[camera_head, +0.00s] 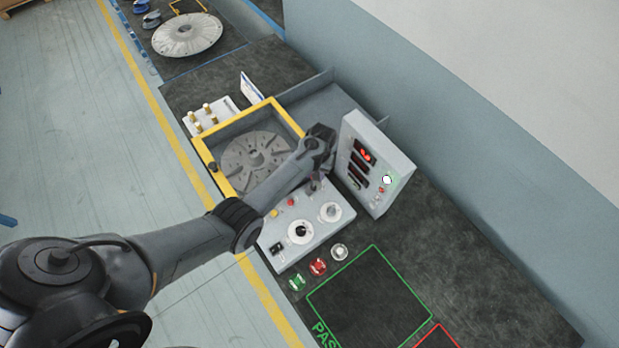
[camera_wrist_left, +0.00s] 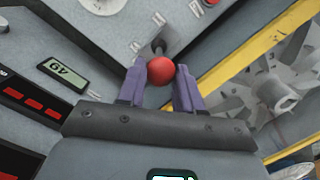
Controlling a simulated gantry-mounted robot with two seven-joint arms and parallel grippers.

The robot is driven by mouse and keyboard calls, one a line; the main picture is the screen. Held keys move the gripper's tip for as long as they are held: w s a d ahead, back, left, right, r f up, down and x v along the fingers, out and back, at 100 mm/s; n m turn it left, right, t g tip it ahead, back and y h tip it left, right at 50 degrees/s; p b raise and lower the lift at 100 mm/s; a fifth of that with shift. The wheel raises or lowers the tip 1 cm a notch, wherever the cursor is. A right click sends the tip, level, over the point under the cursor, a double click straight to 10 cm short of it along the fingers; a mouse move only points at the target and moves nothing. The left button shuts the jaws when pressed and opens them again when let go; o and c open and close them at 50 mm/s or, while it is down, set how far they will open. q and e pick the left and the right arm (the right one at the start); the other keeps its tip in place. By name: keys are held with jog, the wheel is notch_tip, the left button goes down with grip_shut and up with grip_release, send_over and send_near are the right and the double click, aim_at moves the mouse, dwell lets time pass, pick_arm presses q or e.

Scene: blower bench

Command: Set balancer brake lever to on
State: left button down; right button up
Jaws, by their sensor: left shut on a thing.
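The balancer brake lever has a red ball knob (camera_wrist_left: 160,71) on a short dark stem, seen in the left wrist view. My left gripper (camera_wrist_left: 159,76) has its two purple fingers on either side of the knob and is shut on it. In the head view my left gripper (camera_head: 316,184) is above the back edge of the grey control panel (camera_head: 272,236), and my wrist hides most of the lever. I cannot clearly read the lever's position marks. My right gripper is not in view.
A yellow-framed balancer bay (camera_head: 206,157) with a bladed rotor (camera_head: 248,160) lies beside my forearm. A grey display box (camera_head: 392,158) stands close to the right of my gripper.

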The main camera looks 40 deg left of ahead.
pick_arm(q)
jog(key=shift+w+d+f+b, duration=0.15)
jog(key=shift+w+b, duration=0.2)
jog(key=shift+w, duration=0.15)
jog(key=shift+w+d+f+b, duration=0.1)
jog(key=shift+w+d+b, duration=0.05)
jog(key=shift+w+b, duration=0.35)
jog(key=shift+w+d+f+b, duration=0.15)
jog(key=shift+w+b, duration=0.1)
jog(key=shift+w, duration=0.3)
jog(key=shift+f, duration=0.15)
jog(key=shift+w, duration=0.1)
jog(key=c, duration=1)
grip_release()
jog(key=shift+w+d, duration=0.1)
jog(key=shift+d, duration=0.05)
jog(key=shift+c, duration=0.2)
jog(key=shift+o, duration=1.3)
jog(key=shift+w+d, duration=0.15)
jog(key=shift+r, duration=0.2)
